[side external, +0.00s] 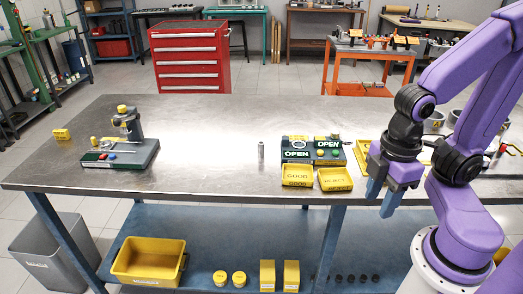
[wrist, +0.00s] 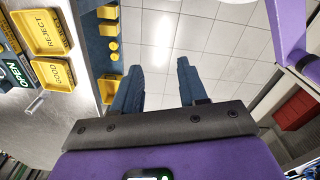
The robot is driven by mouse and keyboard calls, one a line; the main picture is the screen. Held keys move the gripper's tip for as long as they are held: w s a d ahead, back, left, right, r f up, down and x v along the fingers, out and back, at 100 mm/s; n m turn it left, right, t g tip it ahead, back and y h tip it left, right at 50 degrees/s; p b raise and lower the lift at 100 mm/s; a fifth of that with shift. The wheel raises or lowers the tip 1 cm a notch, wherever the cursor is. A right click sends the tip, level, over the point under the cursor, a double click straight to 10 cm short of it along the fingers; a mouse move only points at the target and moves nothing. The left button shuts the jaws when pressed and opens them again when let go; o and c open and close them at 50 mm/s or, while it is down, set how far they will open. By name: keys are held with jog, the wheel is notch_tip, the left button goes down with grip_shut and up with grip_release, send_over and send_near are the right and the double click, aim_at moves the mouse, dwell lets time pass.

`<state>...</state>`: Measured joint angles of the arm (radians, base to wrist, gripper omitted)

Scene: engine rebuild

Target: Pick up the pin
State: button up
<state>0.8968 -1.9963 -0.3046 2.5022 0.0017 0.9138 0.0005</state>
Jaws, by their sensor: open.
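The pin (side external: 261,150) is a small silver cylinder standing upright on the steel bench, left of the GOOD tray. In the wrist view the pin (wrist: 37,102) shows at the far left, beside the GOOD tray. My gripper (side external: 381,197) is at the right, past the REJECT tray and near the bench's front edge, well apart from the pin. In the wrist view its two blue fingers (wrist: 159,68) are spread, with only floor visible between them.
Yellow GOOD (side external: 297,177) and REJECT (side external: 335,180) trays lie between my gripper and the pin. Behind them is a green-and-black OPEN fixture (side external: 313,152). A grey press-like fixture (side external: 124,145) stands at left. The bench around the pin's left side is clear.

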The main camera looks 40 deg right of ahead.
jog(key=shift+o, duration=0.3)
jog(key=shift+o, duration=0.7)
